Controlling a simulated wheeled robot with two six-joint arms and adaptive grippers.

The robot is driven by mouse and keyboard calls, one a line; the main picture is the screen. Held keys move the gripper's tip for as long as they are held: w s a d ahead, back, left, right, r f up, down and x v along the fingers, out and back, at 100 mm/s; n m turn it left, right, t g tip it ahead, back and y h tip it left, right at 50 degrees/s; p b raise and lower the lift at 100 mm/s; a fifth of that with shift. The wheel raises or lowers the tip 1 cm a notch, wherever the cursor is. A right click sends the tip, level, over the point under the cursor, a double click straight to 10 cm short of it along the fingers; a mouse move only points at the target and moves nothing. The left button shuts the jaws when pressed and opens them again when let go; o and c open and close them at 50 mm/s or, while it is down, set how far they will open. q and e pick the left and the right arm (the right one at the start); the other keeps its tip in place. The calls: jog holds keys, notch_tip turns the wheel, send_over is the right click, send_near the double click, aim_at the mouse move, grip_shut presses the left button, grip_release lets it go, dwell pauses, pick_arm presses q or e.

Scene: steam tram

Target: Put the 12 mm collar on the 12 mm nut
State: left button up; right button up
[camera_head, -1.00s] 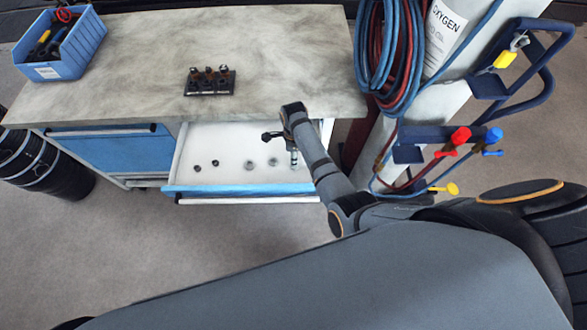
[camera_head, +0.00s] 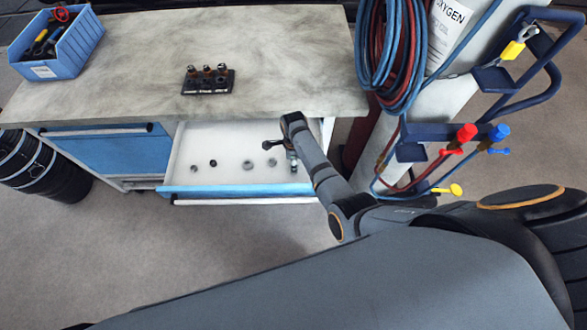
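An open white drawer (camera_head: 228,139) under the bench holds several small round collars in a row. Two small dark ones, the leftmost (camera_head: 194,165) and its neighbour (camera_head: 213,163), lie left of two wider grey ones (camera_head: 249,164) (camera_head: 274,163). A small silver piece (camera_head: 293,163) shows at the right, below my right wrist. I cannot read any sizes. A black block (camera_head: 208,82) with several upright nuts or studs stands on the bench top. My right gripper (camera_head: 270,145) is over the drawer's right part; its fingers are too small and hidden to judge. My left gripper is out of view.
The marbled bench top (camera_head: 270,50) is mostly clear. A blue bin (camera_head: 62,50) with tools sits at its left end. Right of the bench are coiled hoses (camera_head: 390,50), an oxygen cylinder (camera_head: 420,110) and a blue trolley frame (camera_head: 510,90). A black drum (camera_head: 45,170) stands left.

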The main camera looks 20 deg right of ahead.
dwell(0.4)
jog(key=shift+f+p, duration=0.1)
jog(key=shift+p, duration=0.2)
dwell(0.4)
jog(key=shift+c, duration=0.4)
grip_shut()
jog(key=shift+p, duration=0.35)
jog(key=shift+r+p, duration=0.95)
jog(key=shift+r, duration=0.1)
